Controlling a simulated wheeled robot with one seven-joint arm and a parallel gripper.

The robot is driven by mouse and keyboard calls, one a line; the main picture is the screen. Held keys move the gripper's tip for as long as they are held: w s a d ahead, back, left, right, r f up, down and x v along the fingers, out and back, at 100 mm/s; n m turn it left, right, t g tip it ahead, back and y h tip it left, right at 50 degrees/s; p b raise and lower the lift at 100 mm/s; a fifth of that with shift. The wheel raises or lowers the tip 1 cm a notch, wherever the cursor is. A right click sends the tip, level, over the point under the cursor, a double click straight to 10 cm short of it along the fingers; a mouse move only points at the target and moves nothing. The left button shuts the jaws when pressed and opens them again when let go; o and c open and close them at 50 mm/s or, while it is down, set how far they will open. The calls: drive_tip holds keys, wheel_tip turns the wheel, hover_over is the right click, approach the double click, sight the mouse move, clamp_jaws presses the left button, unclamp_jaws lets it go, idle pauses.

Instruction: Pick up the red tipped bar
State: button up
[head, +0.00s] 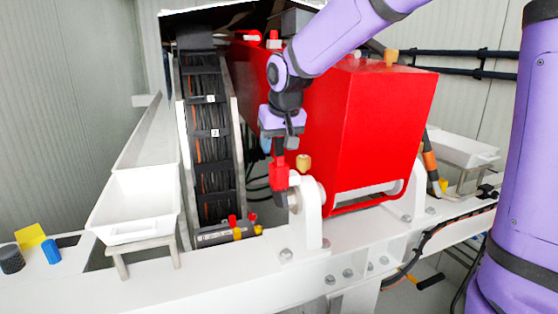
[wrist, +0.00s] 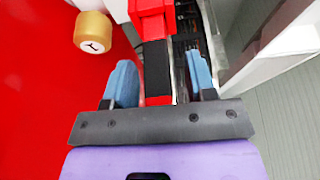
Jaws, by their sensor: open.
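The bar, black with red ends, shows in the wrist view (wrist: 157,72) between my two blue fingers. In the head view its red lower part (head: 279,178) is beside a white upright bracket, below my gripper (head: 273,146). My gripper is open, with a finger on each side of the bar. In the wrist view (wrist: 160,72) a gap shows between the bar and each finger. The bar's near end is partly hidden by my gripper's palm. I cannot tell how the bar is supported.
A big red pump housing (head: 370,130) stands close to the right of the bar. A brass knob (head: 304,162) is beside it. A black cable chain (head: 208,130) rises to the left. A white tray (head: 135,207) stands further left on the white frame (head: 230,280).

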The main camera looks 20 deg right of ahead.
clamp_jaws()
drive_tip(key=shift+r, duration=0.15)
